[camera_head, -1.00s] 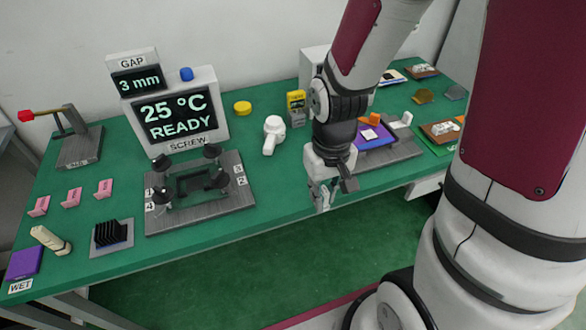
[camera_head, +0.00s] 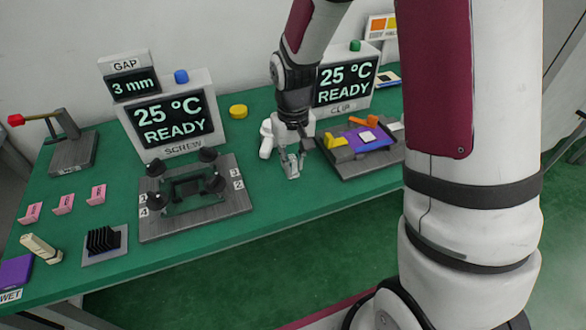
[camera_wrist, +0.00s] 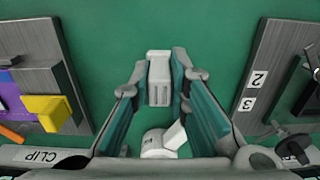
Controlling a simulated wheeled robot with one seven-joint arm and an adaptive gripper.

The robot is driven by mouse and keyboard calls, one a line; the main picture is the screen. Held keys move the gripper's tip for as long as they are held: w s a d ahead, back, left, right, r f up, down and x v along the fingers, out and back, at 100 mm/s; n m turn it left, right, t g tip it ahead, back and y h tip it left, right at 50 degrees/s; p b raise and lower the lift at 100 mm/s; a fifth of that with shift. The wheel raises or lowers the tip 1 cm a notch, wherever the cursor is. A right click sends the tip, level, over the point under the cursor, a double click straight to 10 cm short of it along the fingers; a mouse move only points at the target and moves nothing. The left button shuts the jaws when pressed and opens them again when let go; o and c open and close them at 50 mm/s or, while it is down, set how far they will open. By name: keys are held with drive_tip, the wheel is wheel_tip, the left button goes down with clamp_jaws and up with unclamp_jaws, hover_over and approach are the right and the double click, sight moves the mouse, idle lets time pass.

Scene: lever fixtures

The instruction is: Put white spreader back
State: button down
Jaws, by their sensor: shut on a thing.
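The white spreader (camera_wrist: 159,72) is a pale, narrow block between my fingertips in the wrist view. My gripper (camera_wrist: 159,92) is shut on it. In the head view my gripper (camera_head: 290,170) points down over the green table, between the SCREW fixture (camera_head: 240,205) and the CLIP fixture (camera_head: 340,170). The spreader is too small to make out clearly there. A white round-headed tool with a handle (camera_head: 266,140) stands just behind and left of my gripper; it also shows in the wrist view (camera_wrist: 165,140), apart from the held spreader.
The CLIP fixture carries a purple block (camera_head: 350,145), a yellow clip (camera_head: 335,141) and an orange piece (camera_head: 370,121). Two READY displays (camera_head: 172,122) (camera_head: 344,84) stand behind. A yellow puck (camera_head: 238,111) lies at the back. A black finned block (camera_head: 103,241) and pink tags (camera_head: 63,204) are left.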

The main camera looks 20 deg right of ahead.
sight(294, 159)
drive_tip(key=shift+f, duration=1.3)
drive_tip(key=shift+f, duration=0.1)
drive_tip(key=c, duration=1.5)
unclamp_jaws()
drive_tip(key=shift+c, duration=0.2)
wheel_tip(294, 159, up, 12)
drive_tip(key=shift+f+p, duration=0.15)
drive_tip(key=shift+p, duration=0.3)
drive_tip(key=shift+s+r, duration=0.2)
drive_tip(key=shift+r, duration=0.35)
drive_tip(key=s+r+t, duration=0.1)
drive_tip(key=s+r, duration=0.5)
drive_tip(key=s, duration=0.6)
drive_tip(key=s+r+t, duration=0.2)
drive_tip(key=s+r, duration=0.4)
drive_tip(key=s, duration=0.6)
drive_tip(key=shift+s+d, duration=0.15)
drive_tip(key=shift+s, duration=0.15)
